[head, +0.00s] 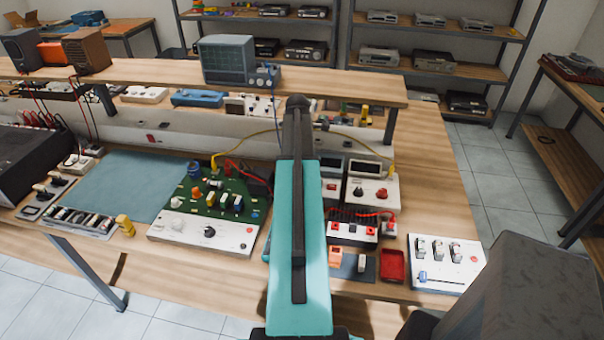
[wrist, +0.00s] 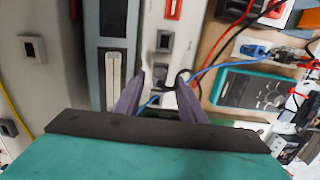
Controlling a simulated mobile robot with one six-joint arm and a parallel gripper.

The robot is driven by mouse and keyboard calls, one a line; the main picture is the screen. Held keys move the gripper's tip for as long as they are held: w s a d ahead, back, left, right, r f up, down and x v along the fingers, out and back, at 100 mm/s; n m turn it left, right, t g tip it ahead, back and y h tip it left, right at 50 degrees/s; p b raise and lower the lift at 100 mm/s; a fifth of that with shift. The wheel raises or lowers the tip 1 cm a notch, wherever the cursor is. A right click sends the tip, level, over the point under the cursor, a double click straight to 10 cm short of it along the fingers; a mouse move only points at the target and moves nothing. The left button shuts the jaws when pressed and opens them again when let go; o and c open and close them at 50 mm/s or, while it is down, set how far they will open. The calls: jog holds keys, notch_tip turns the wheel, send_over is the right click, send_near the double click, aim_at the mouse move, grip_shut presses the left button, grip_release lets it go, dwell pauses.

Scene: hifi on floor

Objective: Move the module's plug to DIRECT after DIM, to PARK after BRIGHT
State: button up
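No label reading DIRECT, DIM, BRIGHT or PARK is legible, so I cannot tell which unit is the module. A green circuit board (head: 222,200) with colored parts sits on a white panel with a knob (head: 209,231). A yellow cable (head: 245,137) runs from a yellow plug (head: 213,161) at the board's back to the right, passing behind my arm.
A raised shelf (head: 340,88) with an oscilloscope (head: 227,60) crosses behind the bench. Right of my arm are a meter unit (head: 372,190), a red tray (head: 393,266) and a white switch panel (head: 445,262). A teal mat (head: 125,185) lies clear at left. The wrist view shows a teal multimeter (wrist: 250,90).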

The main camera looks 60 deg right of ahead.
notch_tip(320, 180, up, 12)
jog(key=b, duration=0.3)
jog(key=shift+w, duration=0.3)
jog(key=shift+a+r, duration=0.1)
dwell(0.5)
jog(key=shift+r+p, duration=1.9)
jog(key=shift+r, duration=0.5)
jog(key=shift+f, duration=0.1)
